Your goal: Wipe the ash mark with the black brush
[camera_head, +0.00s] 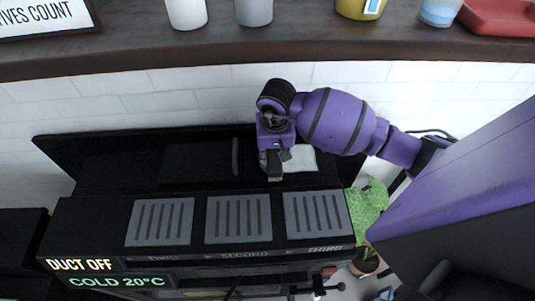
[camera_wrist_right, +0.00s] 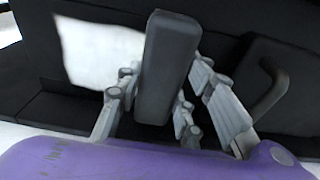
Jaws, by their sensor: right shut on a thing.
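My right gripper (camera_head: 276,152) reaches down over the black back part of the unit. In the right wrist view its grey fingers (camera_wrist_right: 160,92) are closed around the black brush (camera_wrist_right: 170,60), a dark, long block. The brush's lower end is hard to make out in the head view. A pale whitish patch (camera_head: 301,158) on the black surface, which looks like the ash mark, lies just right of the gripper. In the wrist view the patch (camera_wrist_right: 97,50) lies left of the brush, partly behind it. I cannot tell whether the brush touches the surface. My left gripper is out of view.
A dark bar handle (camera_head: 235,156) stands left of the gripper; it also shows in the wrist view (camera_wrist_right: 268,92). Grey slotted panels (camera_head: 238,218) lie in front. A green patterned thing (camera_head: 368,204) is at the right. A dark shelf (camera_head: 210,43) with several cups runs above.

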